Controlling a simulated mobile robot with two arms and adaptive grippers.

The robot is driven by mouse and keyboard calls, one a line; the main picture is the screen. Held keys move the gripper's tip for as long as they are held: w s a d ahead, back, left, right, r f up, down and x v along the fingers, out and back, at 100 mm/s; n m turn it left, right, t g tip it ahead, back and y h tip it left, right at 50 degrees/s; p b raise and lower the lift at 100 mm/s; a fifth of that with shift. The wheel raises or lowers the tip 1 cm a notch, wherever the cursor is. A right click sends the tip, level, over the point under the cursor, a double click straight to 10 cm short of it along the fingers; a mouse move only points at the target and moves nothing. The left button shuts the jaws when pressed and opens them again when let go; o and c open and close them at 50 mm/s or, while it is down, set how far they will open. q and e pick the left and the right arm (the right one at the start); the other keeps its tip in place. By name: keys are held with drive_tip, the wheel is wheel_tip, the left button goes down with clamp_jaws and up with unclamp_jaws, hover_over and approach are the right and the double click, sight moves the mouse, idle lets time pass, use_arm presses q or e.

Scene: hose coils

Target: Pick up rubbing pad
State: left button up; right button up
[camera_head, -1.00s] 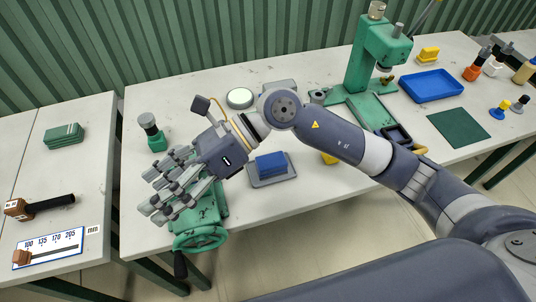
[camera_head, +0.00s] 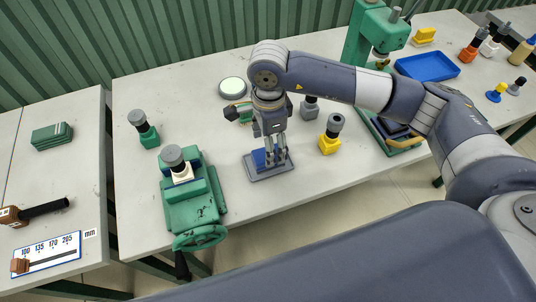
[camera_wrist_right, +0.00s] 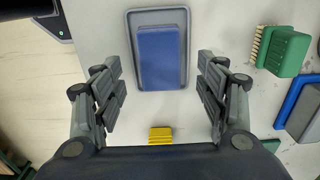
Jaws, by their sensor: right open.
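The rubbing pad seems to be the blue block (camera_head: 258,158). It lies flat on a small grey tray (camera_head: 271,174) near the table's front edge. In the right wrist view the blue block (camera_wrist_right: 160,62) lies lengthwise on the tray (camera_wrist_right: 133,50), in the upper middle. My right gripper (camera_head: 272,161) points down over the pad and partly hides it. In the wrist view my right gripper (camera_wrist_right: 160,92) is open, with its fingers apart on either side of the pad and nothing between them. My left gripper is out of view.
A green vise (camera_head: 195,205) stands left of the tray and a yellow-based tool (camera_head: 329,138) right of it. Behind the gripper is a green brush (camera_wrist_right: 287,50). A green press (camera_head: 365,40) and a blue tray (camera_head: 427,67) stand farther right.

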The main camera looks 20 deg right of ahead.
drive_tip(key=shift+f+p, duration=0.35)
drive_tip(key=shift+f, duration=0.05)
wheel_tip(320, 180, down, 4)
drive_tip(key=shift+r+p, duration=0.2)
drive_tip(key=shift+p, duration=0.55)
drive_tip(key=shift+f, duration=0.4)
drive_tip(key=shift+a, duration=0.1)
drive_tip(key=shift+c, duration=0.6)
drive_tip(key=c, duration=1)
